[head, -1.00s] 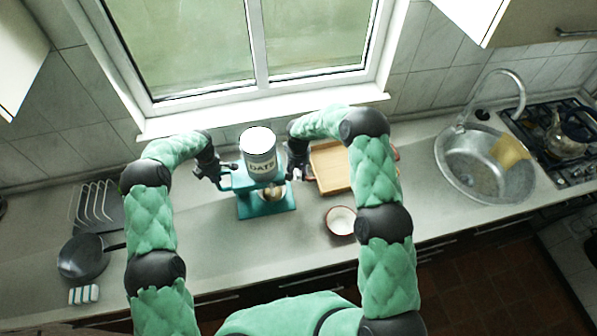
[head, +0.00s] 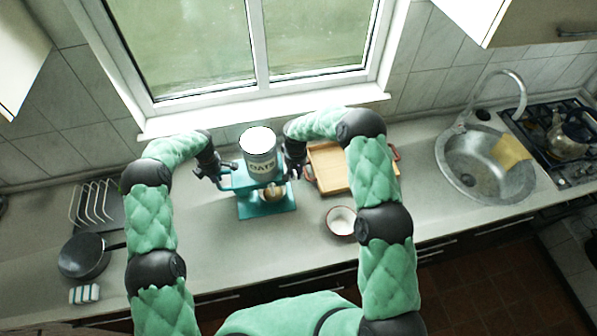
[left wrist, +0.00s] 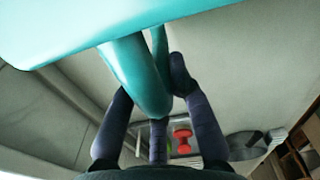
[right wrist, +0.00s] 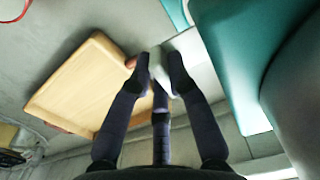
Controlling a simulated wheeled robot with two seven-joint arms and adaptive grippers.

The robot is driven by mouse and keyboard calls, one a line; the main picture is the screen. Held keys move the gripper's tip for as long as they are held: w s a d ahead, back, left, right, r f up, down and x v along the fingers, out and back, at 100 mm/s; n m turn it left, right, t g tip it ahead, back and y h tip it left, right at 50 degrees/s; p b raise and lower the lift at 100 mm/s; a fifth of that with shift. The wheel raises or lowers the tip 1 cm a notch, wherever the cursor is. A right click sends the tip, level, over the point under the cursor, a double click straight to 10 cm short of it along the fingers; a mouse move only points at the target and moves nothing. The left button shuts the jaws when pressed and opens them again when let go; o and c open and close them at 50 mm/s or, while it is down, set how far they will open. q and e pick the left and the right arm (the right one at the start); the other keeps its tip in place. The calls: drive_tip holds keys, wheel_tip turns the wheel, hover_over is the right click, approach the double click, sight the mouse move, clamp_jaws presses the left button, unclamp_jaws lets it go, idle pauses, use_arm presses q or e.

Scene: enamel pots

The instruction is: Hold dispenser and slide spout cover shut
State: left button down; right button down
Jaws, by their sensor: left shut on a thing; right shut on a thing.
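The dispenser has a white lettered canister (head: 259,152) on a teal stand (head: 250,207) and stands upright on the counter. My left gripper (head: 226,173) is at its left side. In the left wrist view this gripper (left wrist: 160,108) is shut around the dispenser's teal loop handle (left wrist: 138,72). My right gripper (head: 290,173) is close against the dispenser's right side. In the right wrist view its fingers (right wrist: 162,75) are shut on a small whitish piece (right wrist: 187,50), apparently the spout cover's tab. The spout cover's own position is hidden.
A wooden tray (head: 328,180) lies just right of the dispenser, and a white bowl (head: 341,221) in front of it. A pan (head: 84,256), a dish rack (head: 92,203) and a striped sponge (head: 84,294) are at left. The sink (head: 470,185) is further right.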

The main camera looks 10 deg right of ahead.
use_arm(q)
drive_tip(key=shift+d, duration=0.1)
use_arm(e)
drive_tip(key=c, duration=1.1)
unclamp_jaws()
drive_tip(key=shift+a, duration=0.2)
drive_tip(key=shift+c, duration=0.2)
drive_tip(key=shift+d, duration=0.1)
